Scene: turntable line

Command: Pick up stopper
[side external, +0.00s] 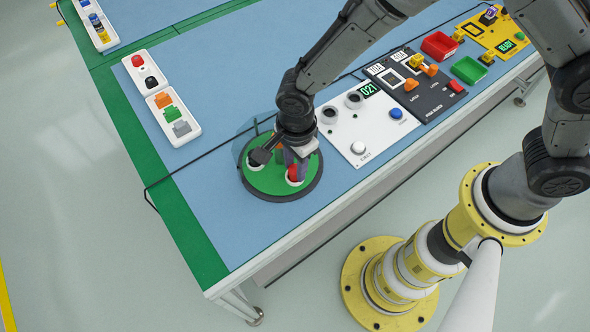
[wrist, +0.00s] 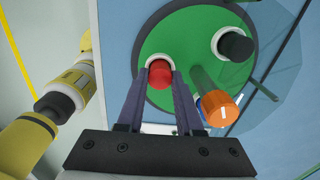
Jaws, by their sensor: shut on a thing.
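A red stopper (wrist: 160,73) is between the two fingers of my gripper (wrist: 160,75) in the wrist view, and the fingers are shut on it. It is at a white ring on the green turntable (wrist: 185,40); I cannot tell whether it is lifted clear. In the side external view the red stopper (side external: 293,174) shows at the near right part of the turntable (side external: 268,186), below my gripper (side external: 292,163). A black stopper (wrist: 237,45) sits in another white ring. An orange-topped cylinder (wrist: 220,108) stands right of the fingers.
A translucent round panel (side external: 246,140) stands at the turntable's back left. White trays with coloured pieces (side external: 173,118) lie at the left. A white panel (side external: 365,140) with buttons and a dark panel (side external: 428,100) lie to the right. A black cable crosses the table.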

